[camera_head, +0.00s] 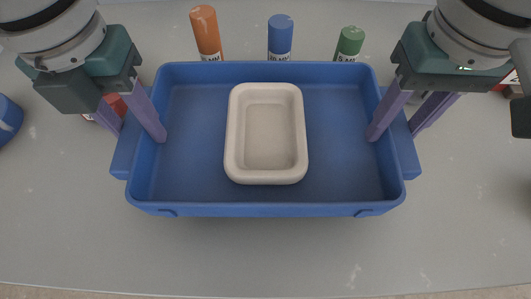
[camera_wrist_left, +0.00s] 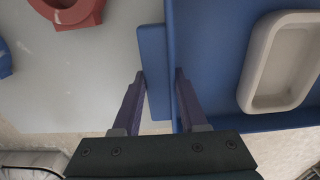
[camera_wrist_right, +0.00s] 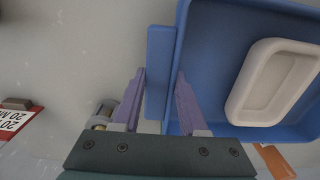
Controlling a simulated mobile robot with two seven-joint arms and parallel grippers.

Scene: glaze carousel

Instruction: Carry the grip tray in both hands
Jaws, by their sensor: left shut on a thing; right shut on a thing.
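The grip tray (camera_head: 190,195) is a blue rectangular tray with a side handle at each end, in the middle of the head view. A cream rectangular dish (camera_head: 265,177) lies inside it near the middle. My left gripper (camera_head: 138,135) is shut on the tray's left side, its purple fingers on either side of the wall and handle; the handle (camera_wrist_left: 155,70) shows between them in the left wrist view. My right gripper (camera_head: 391,133) is shut on the right side the same way, and the handle (camera_wrist_right: 158,70) shows in the right wrist view. The tray looks roughly level.
Orange (camera_head: 206,32), blue (camera_head: 280,36) and green (camera_head: 350,42) cylinders stand behind the tray. A red object (camera_wrist_left: 72,12) is at the left, partly behind my left gripper. A blue object (camera_head: 8,118) is at the far left edge. The grey table (camera_head: 260,255) is clear in front.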

